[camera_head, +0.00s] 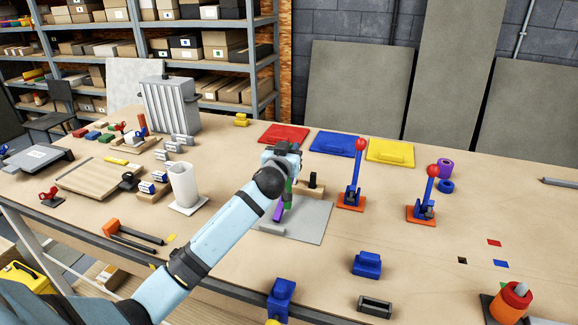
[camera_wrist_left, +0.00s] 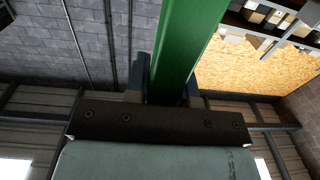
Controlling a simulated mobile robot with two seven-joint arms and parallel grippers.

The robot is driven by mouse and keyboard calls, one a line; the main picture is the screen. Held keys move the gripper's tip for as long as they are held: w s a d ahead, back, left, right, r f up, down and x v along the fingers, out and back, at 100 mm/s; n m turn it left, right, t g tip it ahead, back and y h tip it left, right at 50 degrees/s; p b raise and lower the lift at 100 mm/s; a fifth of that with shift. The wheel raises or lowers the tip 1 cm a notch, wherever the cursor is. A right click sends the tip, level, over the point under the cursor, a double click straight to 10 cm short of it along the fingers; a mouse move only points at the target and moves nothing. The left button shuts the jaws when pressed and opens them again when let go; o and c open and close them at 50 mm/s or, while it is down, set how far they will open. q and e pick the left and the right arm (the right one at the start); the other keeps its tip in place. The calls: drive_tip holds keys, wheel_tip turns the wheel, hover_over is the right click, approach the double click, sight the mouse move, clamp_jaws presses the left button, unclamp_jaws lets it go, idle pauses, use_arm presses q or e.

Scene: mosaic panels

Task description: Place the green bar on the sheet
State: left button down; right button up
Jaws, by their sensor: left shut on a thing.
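My left gripper (camera_head: 284,165) is shut on the green bar (camera_head: 288,191) and holds it over the grey sheet (camera_head: 313,222). The bar points downward below the jaws; I cannot tell whether its lower end touches the sheet. In the left wrist view the green bar (camera_wrist_left: 185,45) runs up out of the picture from between the fingers. A purple piece (camera_head: 278,211) sits on or by the sheet, just left of the bar and partly hidden by my arm. My right gripper is not in view.
A tan block with a black knob (camera_head: 312,182) stands close right of the gripper. Blue levers with red balls (camera_head: 355,175) stand right of the sheet. Red, blue and yellow panels (camera_head: 390,152) lie behind. A white cylinder (camera_head: 184,185) is left.

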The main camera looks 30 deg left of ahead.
use_arm(q)
wheel_tip(320, 180, down, 5)
drive_tip(key=shift+f, duration=0.1)
idle(0.3)
drive_tip(key=shift+f, duration=0.2)
drive_tip(key=c, duration=1)
unclamp_jaws()
drive_tip(key=shift+o, duration=0.2)
drive_tip(key=shift+r, duration=0.15)
